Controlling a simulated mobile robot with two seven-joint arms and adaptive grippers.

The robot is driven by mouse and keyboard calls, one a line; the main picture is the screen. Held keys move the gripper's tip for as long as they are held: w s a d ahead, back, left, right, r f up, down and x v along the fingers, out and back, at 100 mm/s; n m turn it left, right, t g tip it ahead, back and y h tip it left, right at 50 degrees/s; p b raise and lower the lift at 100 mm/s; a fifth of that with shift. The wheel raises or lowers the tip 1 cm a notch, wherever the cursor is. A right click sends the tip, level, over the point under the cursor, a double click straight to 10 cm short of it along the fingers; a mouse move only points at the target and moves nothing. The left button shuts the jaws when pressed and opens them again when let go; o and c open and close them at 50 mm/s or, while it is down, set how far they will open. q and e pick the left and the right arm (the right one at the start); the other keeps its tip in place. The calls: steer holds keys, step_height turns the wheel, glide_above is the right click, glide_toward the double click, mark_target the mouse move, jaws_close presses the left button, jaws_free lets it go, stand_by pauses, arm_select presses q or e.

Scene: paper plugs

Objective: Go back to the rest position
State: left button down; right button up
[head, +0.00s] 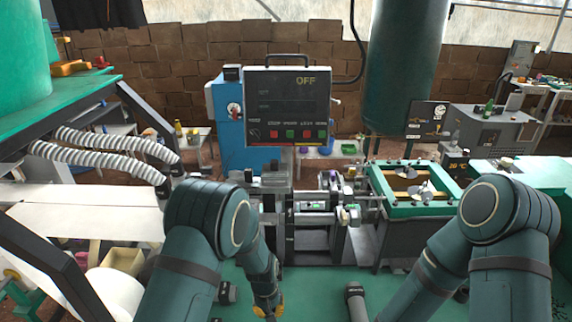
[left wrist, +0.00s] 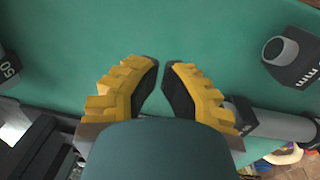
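My left gripper (head: 269,311) points down at the bottom of the head view, over the green table top (head: 318,285). In the left wrist view its two yellow fingers with black pads (left wrist: 161,72) stand slightly apart at the tips. Nothing is between them, and green surface shows in the gap. My left arm is bent at the elbow in front of the machine. My right arm comes in at the right, and its forearm runs down to the lower edge. My right gripper is out of the picture.
Dark grey plug-like pieces (head: 355,300) (head: 228,292) lie on the table near my left gripper. In the wrist view a grey piece (left wrist: 290,60) is at the right. A control panel reading OFF (head: 287,105) stands behind the machine; a green-framed box (head: 415,209) is at the right.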

arm_select(q)
steer(key=shift+h, duration=0.5)
steer(key=s+a, duration=0.1)
steer(key=s+a+f, duration=0.1)
steer(key=s+a, duration=0.1)
steer(key=s, duration=0.1)
steer(key=shift+a+f, duration=0.1)
steer(key=shift+f, duration=0.15)
steer(key=shift+n+t+h, duration=0.3)
steer(key=shift+n+h, duration=0.1)
steer(key=s, duration=0.1)
steer(key=s+a, duration=0.1)
steer(key=s, duration=0.3)
steer(key=shift+a+r, duration=0.1)
steer(key=shift+a, duration=0.15)
steer(key=s+a+r+t+h, duration=0.1)
steer(key=s+r+t, duration=0.15)
steer(key=s, duration=0.45)
step_height(320, 180, down, 6)
steer(key=g+b, duration=0.1)
steer(key=b, duration=0.5)
steer(key=shift+s+f, duration=0.15)
